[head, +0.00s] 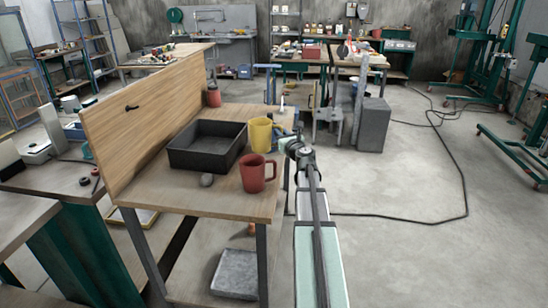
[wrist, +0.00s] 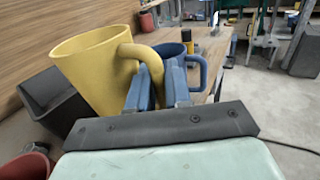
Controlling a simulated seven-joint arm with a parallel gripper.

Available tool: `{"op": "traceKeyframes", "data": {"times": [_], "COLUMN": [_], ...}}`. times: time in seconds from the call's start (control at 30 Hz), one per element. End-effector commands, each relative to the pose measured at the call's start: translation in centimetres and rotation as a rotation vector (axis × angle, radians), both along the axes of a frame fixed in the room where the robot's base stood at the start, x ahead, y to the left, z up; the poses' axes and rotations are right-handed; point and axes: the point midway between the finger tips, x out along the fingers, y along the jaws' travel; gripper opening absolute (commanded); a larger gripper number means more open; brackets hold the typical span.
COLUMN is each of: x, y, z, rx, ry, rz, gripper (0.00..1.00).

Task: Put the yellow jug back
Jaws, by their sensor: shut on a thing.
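The yellow jug (head: 260,136) is upright at the right side of the wooden table (head: 160,190), between the black tray and my gripper. In the wrist view the yellow jug (wrist: 90,75) fills the upper left, its handle running between my fingers. My gripper (wrist: 157,82) is shut on that handle; it also shows in the head view (head: 284,144), reaching in from the right. I cannot tell whether the jug's base touches the table.
A black tray (head: 182,160) lies left of the jug. A blue mug (wrist: 172,50) is behind the jug. A wooden panel (head: 150,105) borders the left; a red container (head: 214,98) stands at the back.

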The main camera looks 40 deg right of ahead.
Motion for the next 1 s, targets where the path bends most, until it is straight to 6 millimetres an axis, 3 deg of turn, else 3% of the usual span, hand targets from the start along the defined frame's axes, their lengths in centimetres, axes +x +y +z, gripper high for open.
{"op": "traceKeyframes", "data": {"times": [0.2,0.7,1.0], "x": [0.0,0.1,0.1], "y": [0.0,0.0,0.0], "z": [-3.1,-7.2,-7.6], "rx": [0.002,0.001,0.0], "ry": [0.0,0.001,0.0], "rz": [0.001,0.002,0.002], "gripper": [0.0,0.0,0.0]}}
